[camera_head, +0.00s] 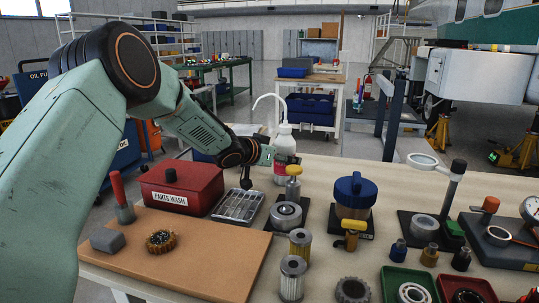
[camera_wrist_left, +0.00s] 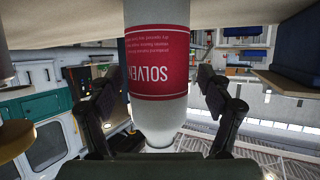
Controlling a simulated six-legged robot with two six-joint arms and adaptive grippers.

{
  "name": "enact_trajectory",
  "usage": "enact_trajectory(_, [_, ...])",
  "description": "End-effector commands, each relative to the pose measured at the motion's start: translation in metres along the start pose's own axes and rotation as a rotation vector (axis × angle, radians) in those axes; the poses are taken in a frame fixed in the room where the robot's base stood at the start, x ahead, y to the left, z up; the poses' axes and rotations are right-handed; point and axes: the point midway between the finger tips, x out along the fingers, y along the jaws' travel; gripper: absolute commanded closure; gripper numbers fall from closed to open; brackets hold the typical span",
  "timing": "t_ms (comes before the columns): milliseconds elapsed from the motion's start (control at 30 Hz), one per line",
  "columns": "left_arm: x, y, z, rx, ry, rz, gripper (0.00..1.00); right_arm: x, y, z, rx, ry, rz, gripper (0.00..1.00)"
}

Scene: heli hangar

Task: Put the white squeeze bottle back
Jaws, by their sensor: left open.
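The white squeeze bottle (camera_head: 285,143) has a red label and a bent spout. It is upright near the back edge of the workbench, its foot partly hidden by a yellow-topped part in front. My left gripper (camera_head: 267,156) reaches it from the left in the head view. In the left wrist view the bottle (camera_wrist_left: 158,112) appears inverted, its red label reading SOLVENT, between the two open fingers of the gripper (camera_wrist_left: 157,92). Gaps show between each finger and the bottle. My right gripper is in neither view.
A red PARTS WASH box (camera_head: 182,190) and a metal tray (camera_head: 239,205) are left of the bottle. A blue-lidded jar (camera_head: 354,197) is to its right. Filters (camera_head: 292,278) and a magnifier stand (camera_head: 450,190) crowd the workbench (camera_head: 325,171).

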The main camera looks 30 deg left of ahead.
Motion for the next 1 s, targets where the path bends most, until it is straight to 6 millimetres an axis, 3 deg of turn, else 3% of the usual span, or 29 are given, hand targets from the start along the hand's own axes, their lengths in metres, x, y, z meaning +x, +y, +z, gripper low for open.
enact_trajectory(500, [-0.09, -0.001, -0.003, -0.007, 0.004, -0.001, 0.21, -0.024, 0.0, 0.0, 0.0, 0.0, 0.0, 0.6])
enact_trajectory(700, [-0.105, 0.0, -0.001, -0.003, 0.002, 0.001, 0.21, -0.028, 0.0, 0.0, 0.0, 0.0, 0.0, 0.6])
enact_trajectory(1000, [-0.109, 0.001, 0.0, 0.001, 0.0, 0.002, 0.21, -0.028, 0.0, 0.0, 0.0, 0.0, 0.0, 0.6])
